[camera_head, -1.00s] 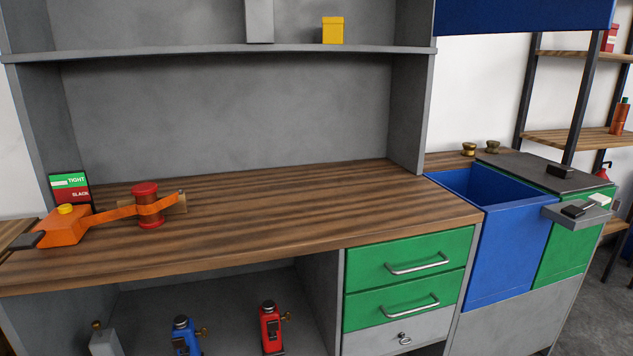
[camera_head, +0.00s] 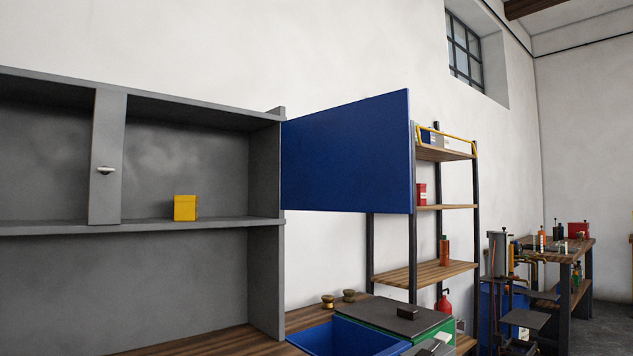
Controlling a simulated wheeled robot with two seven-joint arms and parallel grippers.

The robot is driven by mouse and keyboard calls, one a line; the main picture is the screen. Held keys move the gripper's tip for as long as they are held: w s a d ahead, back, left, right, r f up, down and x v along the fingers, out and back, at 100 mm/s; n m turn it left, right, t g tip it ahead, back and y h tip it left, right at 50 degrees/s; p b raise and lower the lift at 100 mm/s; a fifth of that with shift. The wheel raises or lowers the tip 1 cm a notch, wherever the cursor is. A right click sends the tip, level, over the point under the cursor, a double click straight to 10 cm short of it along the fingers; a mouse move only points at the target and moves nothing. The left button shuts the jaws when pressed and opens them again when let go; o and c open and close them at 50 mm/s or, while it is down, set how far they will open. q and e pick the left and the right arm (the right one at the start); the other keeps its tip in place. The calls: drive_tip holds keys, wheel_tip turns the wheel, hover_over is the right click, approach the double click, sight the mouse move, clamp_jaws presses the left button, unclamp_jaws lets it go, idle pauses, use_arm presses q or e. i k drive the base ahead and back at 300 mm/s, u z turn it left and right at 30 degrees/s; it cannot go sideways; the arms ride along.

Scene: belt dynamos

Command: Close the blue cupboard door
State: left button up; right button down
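The blue cupboard door (camera_head: 348,155) stands open at the right end of the grey wall cupboard (camera_head: 266,190). It is a flat blue panel that sticks out from the cupboard's right side wall, in front of the white wall and partly in front of the shelf rack. No handle shows on the face I see. The cupboard's upper compartment is open and holds a yellow box (camera_head: 185,208). A grey upright panel (camera_head: 107,158) with a small knob stands to the left of the box. Neither of my grippers is in view.
Below the door are a blue bin (camera_head: 345,338), a dark-topped green unit (camera_head: 395,314) and two brass weights (camera_head: 328,301). A wooden shelf rack (camera_head: 430,272) stands behind, to the right. A cluttered workbench (camera_head: 560,250) is farther right.

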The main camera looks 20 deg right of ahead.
sight(355, 156)
drive_tip(key=z, duration=2.45)
drive_tip(key=i, duration=2.95)
drive_tip(key=u, duration=3.5)
